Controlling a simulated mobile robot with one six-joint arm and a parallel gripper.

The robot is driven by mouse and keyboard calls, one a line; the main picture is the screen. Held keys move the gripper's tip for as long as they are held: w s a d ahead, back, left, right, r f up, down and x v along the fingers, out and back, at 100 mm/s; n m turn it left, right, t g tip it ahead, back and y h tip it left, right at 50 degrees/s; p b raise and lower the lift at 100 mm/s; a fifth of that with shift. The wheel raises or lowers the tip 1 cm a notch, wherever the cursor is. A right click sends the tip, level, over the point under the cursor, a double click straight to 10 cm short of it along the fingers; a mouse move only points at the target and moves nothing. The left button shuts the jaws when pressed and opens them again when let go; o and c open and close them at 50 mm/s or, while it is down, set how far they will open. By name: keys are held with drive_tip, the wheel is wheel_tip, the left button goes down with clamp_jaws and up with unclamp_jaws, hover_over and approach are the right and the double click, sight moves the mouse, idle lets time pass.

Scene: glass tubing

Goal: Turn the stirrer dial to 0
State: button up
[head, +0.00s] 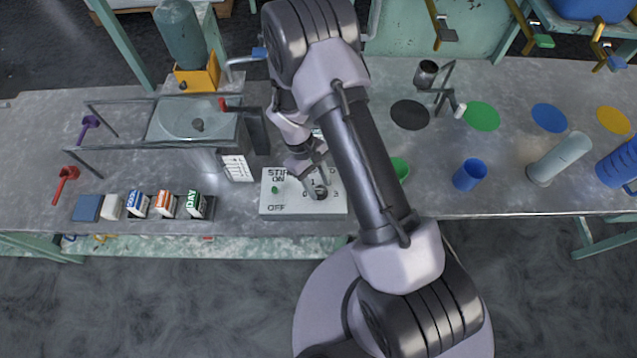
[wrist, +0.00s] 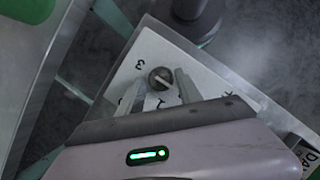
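The stirrer panel (head: 290,206) is a white plate at the table's front edge, with "STIR", "ON", "OFF" and digits printed on it. Its dial (head: 320,193) is a dark round knob at the panel's right side. In the wrist view the dial (wrist: 161,79) shows a pale line across its top, and a "3" is readable beside it. Other digits are partly hidden by my fingers, and I cannot tell which digit the line marks. My gripper (wrist: 160,84) is open, with one finger on either side of the dial; contact is not clear.
A green knob (head: 275,189) sits on the panel's left part. Labelled boxes (head: 166,204) stand left of the panel, and a tank (head: 195,118) with a red-handled lever stands behind.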

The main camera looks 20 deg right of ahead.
drive_tip(key=shift+o, duration=0.4)
drive_tip(key=shift+r, duration=0.1)
drive_tip(key=p+v, duration=0.5)
drive_tip(key=v, duration=1.2)
drive_tip(key=shift+r, duration=0.15)
